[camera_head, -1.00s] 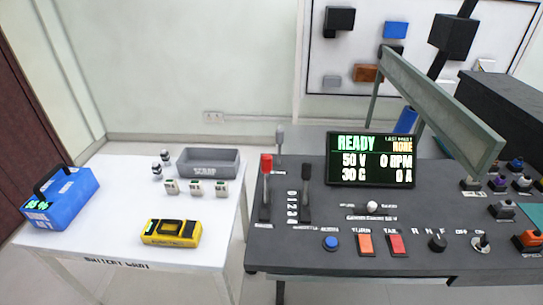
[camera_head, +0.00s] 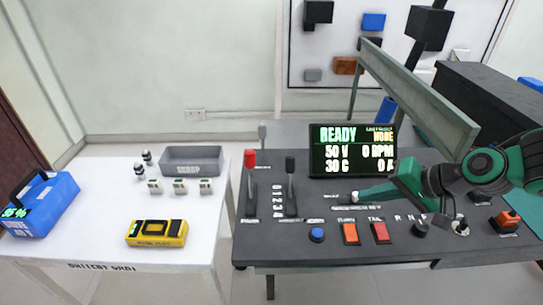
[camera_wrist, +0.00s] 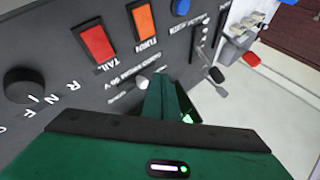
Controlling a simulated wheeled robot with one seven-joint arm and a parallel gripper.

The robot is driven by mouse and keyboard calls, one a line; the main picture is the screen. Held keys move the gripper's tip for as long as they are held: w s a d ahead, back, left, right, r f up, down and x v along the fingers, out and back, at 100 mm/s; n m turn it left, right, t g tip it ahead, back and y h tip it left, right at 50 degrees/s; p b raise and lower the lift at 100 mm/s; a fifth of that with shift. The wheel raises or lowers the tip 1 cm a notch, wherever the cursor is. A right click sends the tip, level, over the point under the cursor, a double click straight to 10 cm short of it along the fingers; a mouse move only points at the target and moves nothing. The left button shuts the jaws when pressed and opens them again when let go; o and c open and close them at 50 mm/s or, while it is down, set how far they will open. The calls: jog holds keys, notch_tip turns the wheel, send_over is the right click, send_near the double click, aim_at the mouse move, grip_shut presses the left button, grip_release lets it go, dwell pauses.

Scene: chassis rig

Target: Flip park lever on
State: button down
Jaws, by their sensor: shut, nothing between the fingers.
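Three levers stand upright at the left of the dark console: one with a red knob (camera_head: 250,160), one with a black knob (camera_head: 290,164), and a small grey one (camera_head: 262,132) behind them. Their labels are too small to read, so I cannot tell which is the park lever. My gripper (camera_head: 358,197) is shut and empty, over the console in front of the display and right of the levers. In the wrist view its green fingers (camera_wrist: 166,104) are beside a small white knob (camera_wrist: 142,83), with the red lever knob (camera_wrist: 251,59) farther off at the right.
The display (camera_head: 352,150) reads READY. Blue (camera_head: 316,235), orange (camera_head: 350,233) and red (camera_head: 381,231) controls and a black rotary knob (camera_head: 419,229) line the console front. A green-grey beam (camera_head: 420,95) slants above the console. A white cart (camera_head: 95,210) stands at the left.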

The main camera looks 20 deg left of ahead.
jog(key=a+r+m+y, duration=0.1)
jog(key=a+y, duration=0.3)
jog(key=a, duration=0.7)
jog(key=m+y, duration=0.3)
send_near(251, 175)
jog(key=w+d+r, duration=0.3)
jog(key=shift+w+a+r+m+t, duration=0.1)
jog(key=shift+a+r+m+t, duration=0.2)
jog(key=shift+a+m+t, duration=0.25)
jog(key=x, duration=1)
jog(key=shift+r, duration=0.1)
jog(key=shift+a, duration=0.1)
